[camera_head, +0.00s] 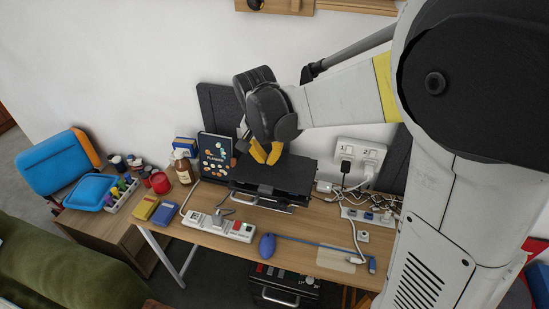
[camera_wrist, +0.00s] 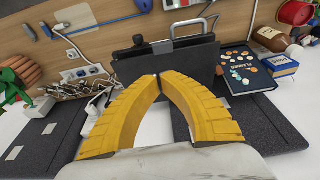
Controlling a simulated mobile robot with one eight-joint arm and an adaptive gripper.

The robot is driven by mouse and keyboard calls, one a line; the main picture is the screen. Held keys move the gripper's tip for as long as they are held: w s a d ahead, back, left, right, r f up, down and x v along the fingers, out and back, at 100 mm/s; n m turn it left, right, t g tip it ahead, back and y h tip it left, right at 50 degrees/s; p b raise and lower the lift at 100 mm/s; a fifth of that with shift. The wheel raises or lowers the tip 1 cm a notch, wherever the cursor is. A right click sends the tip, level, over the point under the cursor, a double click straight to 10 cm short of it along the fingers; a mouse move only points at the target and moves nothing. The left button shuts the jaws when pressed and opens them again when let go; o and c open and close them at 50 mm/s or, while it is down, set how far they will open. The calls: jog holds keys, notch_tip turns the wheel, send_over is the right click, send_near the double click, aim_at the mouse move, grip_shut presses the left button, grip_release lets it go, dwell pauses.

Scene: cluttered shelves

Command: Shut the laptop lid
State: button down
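The laptop appears to be the black slab (camera_head: 278,178) in the middle of the desk. It also shows as a dark panel (camera_wrist: 185,68) beyond my fingers in the wrist view. Its lid looks low and almost flat from the head camera; I cannot tell its exact angle. My gripper (camera_head: 266,158) is above the back part of the slab, with yellow fingers pointing down. In the wrist view the fingertips (camera_wrist: 160,77) come together with nothing between them. I cannot tell whether they touch the lid.
A dark planner book (camera_head: 216,156) stands left of the slab, near a brown bottle (camera_head: 183,167). Wall sockets (camera_head: 359,153) and tangled cables (camera_head: 375,202) are to the right.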

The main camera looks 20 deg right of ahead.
aim_at(269, 189)
jog(key=b+x, duration=0.1)
jog(key=x, duration=0.3)
jog(key=b+x, duration=0.2)
jog(key=x, duration=0.1)
jog(key=b+x, duration=0.1)
jog(key=x, duration=0.3)
jog(key=shift+s+a+f, duration=0.3)
jog(key=shift+s+f, duration=0.05)
jog(key=shift+f, duration=0.1)
jog(key=shift+s+f+b, duration=0.1)
jog(key=shift+f+b, duration=0.25)
jog(key=shift+f, duration=0.2)
jog(key=shift+f, duration=0.1)
